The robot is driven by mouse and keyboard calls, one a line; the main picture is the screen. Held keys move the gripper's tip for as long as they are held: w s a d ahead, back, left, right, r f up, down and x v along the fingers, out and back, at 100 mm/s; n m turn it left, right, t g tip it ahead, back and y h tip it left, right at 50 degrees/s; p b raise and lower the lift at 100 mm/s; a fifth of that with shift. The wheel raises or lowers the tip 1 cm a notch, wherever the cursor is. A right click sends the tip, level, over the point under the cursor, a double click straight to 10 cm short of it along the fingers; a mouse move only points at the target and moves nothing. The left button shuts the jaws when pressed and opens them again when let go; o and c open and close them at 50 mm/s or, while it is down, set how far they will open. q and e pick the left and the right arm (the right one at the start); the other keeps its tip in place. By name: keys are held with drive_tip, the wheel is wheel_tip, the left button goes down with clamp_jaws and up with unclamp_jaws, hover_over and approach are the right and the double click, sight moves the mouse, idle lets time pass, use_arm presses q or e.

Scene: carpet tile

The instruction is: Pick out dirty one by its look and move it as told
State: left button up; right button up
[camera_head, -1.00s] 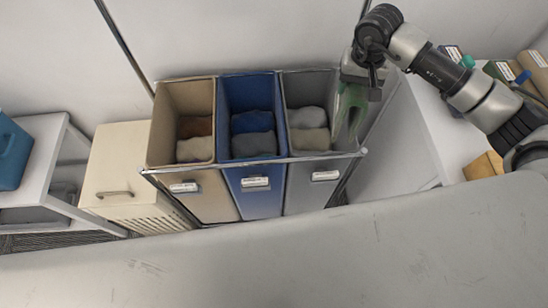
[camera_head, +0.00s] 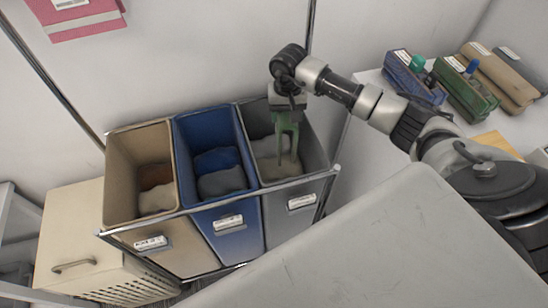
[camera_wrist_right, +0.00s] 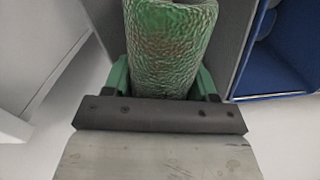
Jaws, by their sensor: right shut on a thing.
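My right gripper (camera_head: 287,155) points down over the opening of the grey bin (camera_head: 312,150), with its green fingers reaching into it. In the right wrist view it is shut on a rolled green towel (camera_wrist_right: 170,50) with a rough weave and brownish blotches. The towel is hard to make out in the head view. The grey bin is the right one of three in a rack, beside a blue bin (camera_head: 243,150) and a tan bin (camera_head: 118,170). Folded cloths lie in each bin. My left gripper is out of view.
Each bin has a white label on its front. A cream cabinet (camera_head: 75,235) stands left of the rack. A grey top (camera_head: 380,245) fills the foreground.

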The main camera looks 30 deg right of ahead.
drive_tip(key=shift+f, duration=0.5)
drive_tip(key=o, duration=1.3)
wheel_tip(320, 180, up, 11)
drive_tip(key=shift+f+b, duration=0.1)
drive_tip(key=shift+b, duration=0.7)
